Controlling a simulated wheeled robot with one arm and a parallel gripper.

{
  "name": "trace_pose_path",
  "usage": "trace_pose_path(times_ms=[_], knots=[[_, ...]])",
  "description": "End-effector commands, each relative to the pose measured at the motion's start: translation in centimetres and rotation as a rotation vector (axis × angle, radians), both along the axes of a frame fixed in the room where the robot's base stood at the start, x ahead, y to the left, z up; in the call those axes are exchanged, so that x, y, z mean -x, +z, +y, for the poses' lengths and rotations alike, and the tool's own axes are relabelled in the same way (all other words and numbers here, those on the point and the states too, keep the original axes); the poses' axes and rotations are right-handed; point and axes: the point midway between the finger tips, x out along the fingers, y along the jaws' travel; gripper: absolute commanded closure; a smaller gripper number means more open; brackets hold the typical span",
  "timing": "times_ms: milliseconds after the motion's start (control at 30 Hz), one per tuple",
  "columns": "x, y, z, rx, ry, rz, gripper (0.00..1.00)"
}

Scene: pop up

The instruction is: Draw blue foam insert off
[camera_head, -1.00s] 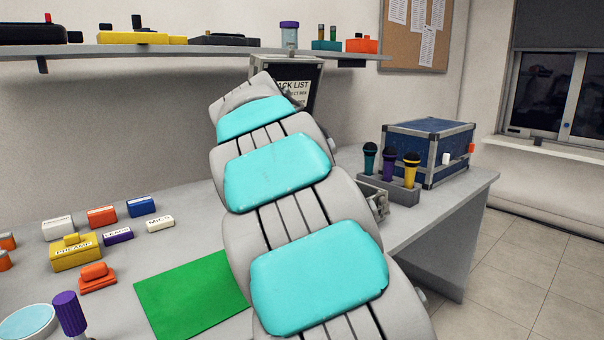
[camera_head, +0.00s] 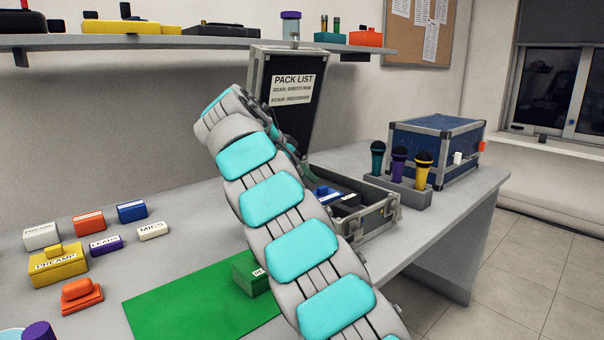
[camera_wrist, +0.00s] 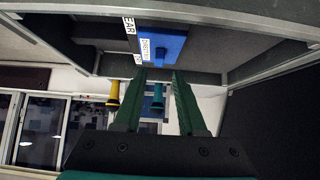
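The blue foam insert (camera_head: 327,194) with a raised blue block sits inside the open case (camera_head: 372,220) on the table, partly hidden by my arm. In the wrist view, the blue insert (camera_wrist: 176,43) carries a white label and its small block faces my gripper. My gripper (camera_wrist: 160,74) has two dark green fingers spread apart with nothing between them. The fingertips point at the insert's block and look short of it; the exact gap is hard to tell. In the head view my arm mostly hides the gripper.
The case lid (camera_head: 300,90) stands open with a pack list. A microphone stand (camera_head: 405,190) and a blue trunk (camera_head: 432,150) are to the right. A green mat (camera_head: 190,300) holds a green box (camera_head: 250,274). Several labelled blocks lie at left. A shelf (camera_head: 200,42) runs above.

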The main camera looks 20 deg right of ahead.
Motion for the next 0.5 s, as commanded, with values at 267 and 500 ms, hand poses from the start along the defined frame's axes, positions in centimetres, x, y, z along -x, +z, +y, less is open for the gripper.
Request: trace_pose_path(times_ms=[267, 500], knots=[[-0.8, -2.8, -2.5, 0.000, -0.001, 0.003, 0.60], [-1.5, -5.1, -4.8, -0.001, -0.001, 0.005, 0.60]])
